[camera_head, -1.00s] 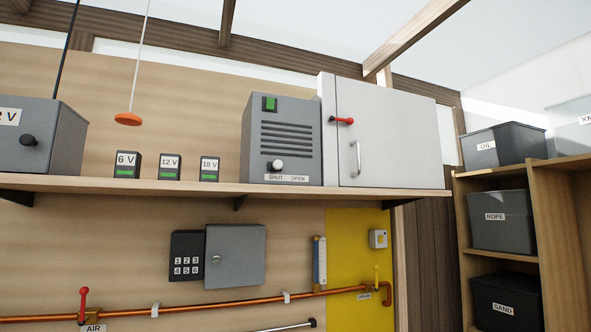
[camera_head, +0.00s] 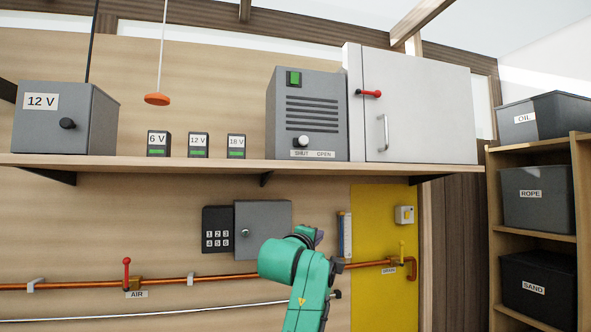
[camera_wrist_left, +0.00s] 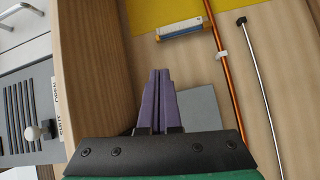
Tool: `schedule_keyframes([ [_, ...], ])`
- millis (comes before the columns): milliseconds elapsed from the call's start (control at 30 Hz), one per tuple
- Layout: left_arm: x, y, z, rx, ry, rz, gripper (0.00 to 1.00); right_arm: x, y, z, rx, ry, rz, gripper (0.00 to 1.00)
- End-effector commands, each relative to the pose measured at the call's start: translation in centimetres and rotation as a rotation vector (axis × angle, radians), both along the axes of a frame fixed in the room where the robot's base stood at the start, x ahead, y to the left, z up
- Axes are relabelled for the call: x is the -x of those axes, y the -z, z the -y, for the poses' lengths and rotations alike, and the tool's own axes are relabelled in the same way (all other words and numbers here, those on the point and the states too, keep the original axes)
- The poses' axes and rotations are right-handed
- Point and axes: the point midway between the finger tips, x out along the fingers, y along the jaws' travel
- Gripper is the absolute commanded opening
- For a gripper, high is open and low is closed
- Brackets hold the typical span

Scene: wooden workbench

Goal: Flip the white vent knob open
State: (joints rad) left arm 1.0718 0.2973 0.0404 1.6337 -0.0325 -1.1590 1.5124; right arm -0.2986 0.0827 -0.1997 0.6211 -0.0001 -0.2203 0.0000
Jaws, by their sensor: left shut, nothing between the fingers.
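The white vent knob (camera_head: 302,141) is on the front of the grey slatted box (camera_head: 314,98), low down, above the SHUT end of the SHUT/OPEN label (camera_head: 312,154). The knob also shows at the left edge of the left wrist view (camera_wrist_left: 34,132). My left gripper (camera_head: 319,237) is below the shelf, in front of the wall, well below the knob and not touching it. In the left wrist view its purple fingers (camera_wrist_left: 160,74) are shut together with nothing between them. My right gripper is not in view.
The wooden shelf (camera_head: 220,166) separates the gripper's level from the box. A white cabinet (camera_head: 425,110) with a red handle stands right of the box, small voltage blocks (camera_head: 198,145) left of it. A grey wall box (camera_head: 262,217) and copper pipe (camera_head: 225,277) are near the gripper.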

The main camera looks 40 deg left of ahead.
Motion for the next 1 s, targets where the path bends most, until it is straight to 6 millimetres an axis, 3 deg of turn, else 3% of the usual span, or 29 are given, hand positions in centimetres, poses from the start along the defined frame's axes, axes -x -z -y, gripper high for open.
schedule_keyframes([
  [33,2.6,-4.3,-0.4,0.057,-0.012,0.091,0.00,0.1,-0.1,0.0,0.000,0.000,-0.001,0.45],
  [100,6.3,-8.9,-1.0,0.145,-0.022,0.205,0.00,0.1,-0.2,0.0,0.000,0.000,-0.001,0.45],
  [200,11.3,-13.8,-1.5,0.256,-0.023,0.345,0.00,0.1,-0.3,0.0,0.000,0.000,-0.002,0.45],
  [300,14.9,-16.5,-1.8,0.331,-0.019,0.437,0.00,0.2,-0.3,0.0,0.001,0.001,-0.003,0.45],
  [367,16.1,-17.2,-1.9,0.356,-0.016,0.466,0.00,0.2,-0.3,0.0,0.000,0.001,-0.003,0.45],
  [767,16.2,-17.7,-2.1,0.369,-0.015,0.477,0.00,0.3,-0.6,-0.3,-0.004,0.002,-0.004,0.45],
  [1000,12.9,-19.4,-3.5,0.368,-0.017,0.471,0.00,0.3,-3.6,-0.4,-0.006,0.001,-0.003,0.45],
])
